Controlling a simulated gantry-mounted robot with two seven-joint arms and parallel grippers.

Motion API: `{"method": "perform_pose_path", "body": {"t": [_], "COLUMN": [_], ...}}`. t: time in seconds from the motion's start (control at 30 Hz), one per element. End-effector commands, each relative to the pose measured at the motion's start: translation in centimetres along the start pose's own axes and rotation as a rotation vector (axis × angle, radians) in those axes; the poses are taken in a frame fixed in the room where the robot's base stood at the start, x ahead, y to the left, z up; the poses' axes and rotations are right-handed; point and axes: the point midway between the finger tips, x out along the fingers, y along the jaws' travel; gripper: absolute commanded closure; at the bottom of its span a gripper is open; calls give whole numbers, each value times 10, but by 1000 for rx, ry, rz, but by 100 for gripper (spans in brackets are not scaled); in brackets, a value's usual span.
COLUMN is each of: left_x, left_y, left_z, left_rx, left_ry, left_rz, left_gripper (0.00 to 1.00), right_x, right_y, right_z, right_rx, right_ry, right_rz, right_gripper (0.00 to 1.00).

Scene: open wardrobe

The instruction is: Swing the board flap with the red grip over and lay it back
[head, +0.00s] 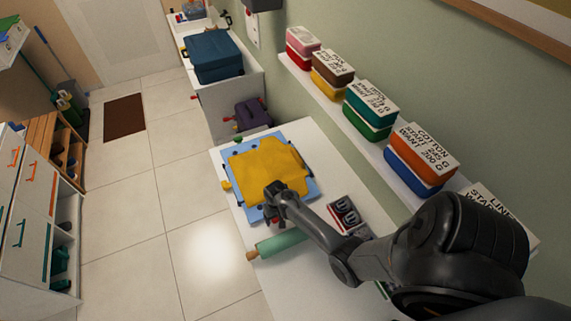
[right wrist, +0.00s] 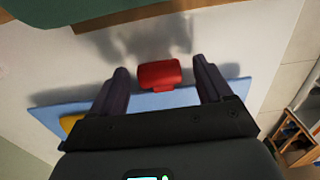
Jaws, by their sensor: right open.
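The blue folding board (head: 312,188) lies on the white table with a yellow garment (head: 265,165) spread over it. The red grip (right wrist: 160,74) sticks out from the blue board edge (right wrist: 165,102) in the right wrist view. In the head view it shows only partly, below my gripper (head: 275,220). My right gripper (head: 275,192) is open over the board's near edge. In the right wrist view its fingers (right wrist: 160,85) stand on either side of the red grip, with gaps; I cannot tell how far above it they are. My left gripper is not in view.
A green roller (head: 285,243) lies close to the board's near side. A small box with dark items (head: 343,213) stands right of it. Labelled colored boxes (head: 370,108) line the wall shelf. Green (head: 238,139) and yellow (head: 226,185) knobs mark other board edges. Open floor lies left.

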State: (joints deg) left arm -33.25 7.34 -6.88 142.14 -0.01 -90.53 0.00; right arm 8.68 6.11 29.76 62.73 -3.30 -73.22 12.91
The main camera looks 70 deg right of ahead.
Motion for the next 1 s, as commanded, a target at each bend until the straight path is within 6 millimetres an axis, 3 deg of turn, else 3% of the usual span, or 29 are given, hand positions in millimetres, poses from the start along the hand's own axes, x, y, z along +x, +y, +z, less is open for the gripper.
{"method": "perform_pose_path", "body": {"t": [0.67, 0.9, 1.0], "left_x": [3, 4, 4], "left_y": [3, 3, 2], "left_z": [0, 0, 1], "left_rx": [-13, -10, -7], "left_ry": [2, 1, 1], "left_rz": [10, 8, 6], "left_gripper": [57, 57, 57], "right_x": [7, 7, 7], "right_y": [0, 0, 0], "right_z": [0, 0, 0], "right_rx": [0, 0, 0], "right_ry": [-1, -1, -1], "right_rz": [0, 0, 0], "right_gripper": [21, 55, 56]}}
